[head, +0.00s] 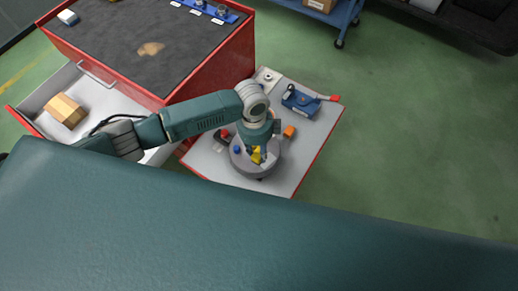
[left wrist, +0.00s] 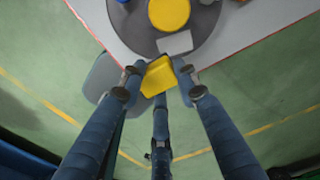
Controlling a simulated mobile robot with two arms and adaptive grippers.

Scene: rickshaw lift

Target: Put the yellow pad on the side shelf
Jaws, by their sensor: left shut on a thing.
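My left gripper (head: 258,158) is over the front part of a grey round tray (head: 268,170) on the side shelf (head: 305,150), a light surface with red edges. In the left wrist view the gripper (left wrist: 158,78) is shut on a yellow pad (left wrist: 158,76), held between its fingers just off the tray's rim. A round yellow piece (left wrist: 169,13) lies on the tray beyond it, with a pale label-like patch (left wrist: 175,43) between them. Whether the held pad touches anything below cannot be told. My right gripper is not in view.
The shelf also carries a blue device (head: 300,101) and an orange block (head: 289,131); a blue piece (head: 237,150) and a red piece (head: 225,133) are near the tray's left side. A red cabinet (head: 215,70) with an open drawer (head: 40,97) stands left. Green floor is clear at right.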

